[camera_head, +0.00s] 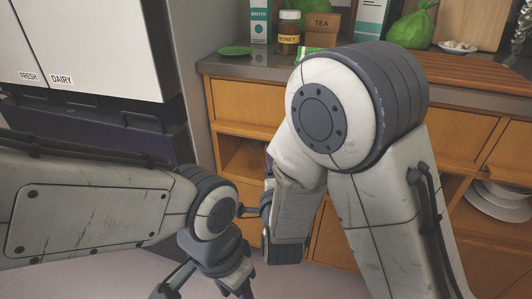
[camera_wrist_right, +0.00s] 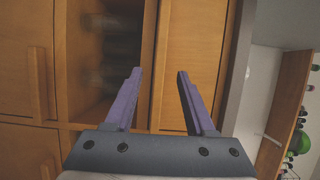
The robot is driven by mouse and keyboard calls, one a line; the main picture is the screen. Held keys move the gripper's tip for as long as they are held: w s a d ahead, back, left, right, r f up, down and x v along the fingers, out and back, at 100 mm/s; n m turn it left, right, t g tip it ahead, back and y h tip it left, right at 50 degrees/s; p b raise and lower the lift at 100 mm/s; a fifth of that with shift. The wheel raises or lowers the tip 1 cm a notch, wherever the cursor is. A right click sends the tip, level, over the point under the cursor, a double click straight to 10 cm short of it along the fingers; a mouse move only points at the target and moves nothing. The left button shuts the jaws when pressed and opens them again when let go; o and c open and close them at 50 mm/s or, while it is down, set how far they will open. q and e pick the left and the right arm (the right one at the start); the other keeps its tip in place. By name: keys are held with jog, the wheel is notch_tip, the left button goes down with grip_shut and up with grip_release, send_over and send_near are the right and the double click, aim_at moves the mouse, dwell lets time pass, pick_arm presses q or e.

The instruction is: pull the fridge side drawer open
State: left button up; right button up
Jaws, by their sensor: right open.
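The wooden drawer front nearest the fridge (camera_head: 240,102) sits just under the countertop and looks shut. In the sideways right wrist view, what appears to be the same front (camera_wrist_right: 196,55) lies beyond the fingers; I see no handle on it. My right gripper (camera_wrist_right: 155,74) is open and empty, its two purple fingers apart and pointing at the cabinet. In the head view my right arm mostly hides that gripper. My left gripper is partly cut off at the bottom of the head view, and its jaw state is unclear.
A fridge (camera_head: 85,45) labelled FRESH and DAIRY stands at left. An open compartment (camera_wrist_right: 108,45) lies beside the drawer front. Beyond it is another front with a wooden handle (camera_wrist_right: 38,85). The countertop (camera_head: 240,68) holds a honey jar (camera_head: 289,32) and a tea box (camera_head: 321,27).

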aim_at(266, 137)
jog(key=w, duration=1)
jog(key=shift+w+a+b, duration=0.15)
jog(key=shift+a+b, duration=0.2)
jog(key=shift+b, duration=0.05)
grip_shut()
dwell(0.9)
